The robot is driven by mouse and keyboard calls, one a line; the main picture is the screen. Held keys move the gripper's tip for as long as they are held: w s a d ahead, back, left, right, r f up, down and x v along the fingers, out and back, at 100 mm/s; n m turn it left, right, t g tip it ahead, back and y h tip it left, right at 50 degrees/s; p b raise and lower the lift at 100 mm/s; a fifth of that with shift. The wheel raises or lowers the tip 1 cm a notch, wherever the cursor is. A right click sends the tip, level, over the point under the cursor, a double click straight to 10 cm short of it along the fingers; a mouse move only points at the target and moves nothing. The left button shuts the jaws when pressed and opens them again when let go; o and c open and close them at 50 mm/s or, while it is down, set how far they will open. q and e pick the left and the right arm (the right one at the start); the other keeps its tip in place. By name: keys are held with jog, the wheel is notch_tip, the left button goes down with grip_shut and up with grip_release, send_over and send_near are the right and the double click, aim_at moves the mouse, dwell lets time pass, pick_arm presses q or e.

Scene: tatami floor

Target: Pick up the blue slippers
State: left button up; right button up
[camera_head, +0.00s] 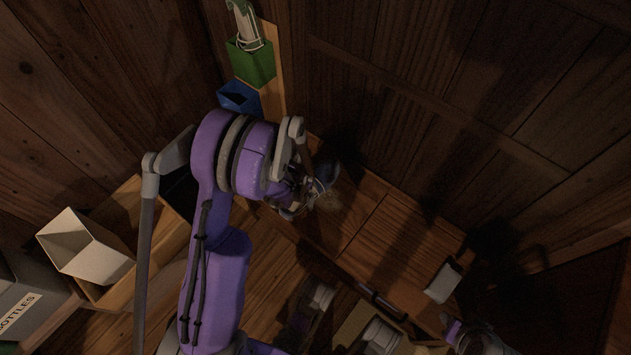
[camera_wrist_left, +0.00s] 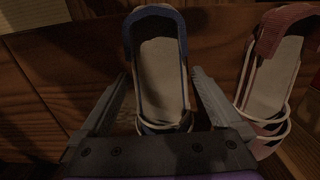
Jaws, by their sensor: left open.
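In the left wrist view, a blue slipper (camera_wrist_left: 160,75) with a pale insole stands between the two fingers of my left gripper (camera_wrist_left: 158,84). The fingers are apart, one on each side of the slipper; I cannot tell whether they touch it. Only one blue slipper is clear. In the head view my purple left arm reaches over the wooden cabinet, and its gripper (camera_head: 310,190) is small and dark there, hiding most of what lies under it.
A red-pink slipper (camera_wrist_left: 272,75) stands close to the right of the blue one. A green box (camera_head: 252,62) and a blue box (camera_head: 240,97) are by the wall. A white box (camera_head: 85,245) and a grey bin (camera_head: 30,308) marked BOTTLES are at left. The cabinet top (camera_head: 400,240) is largely bare.

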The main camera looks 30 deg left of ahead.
pick_arm(q)
jog(key=c, duration=1.4)
jog(key=shift+r, duration=0.1)
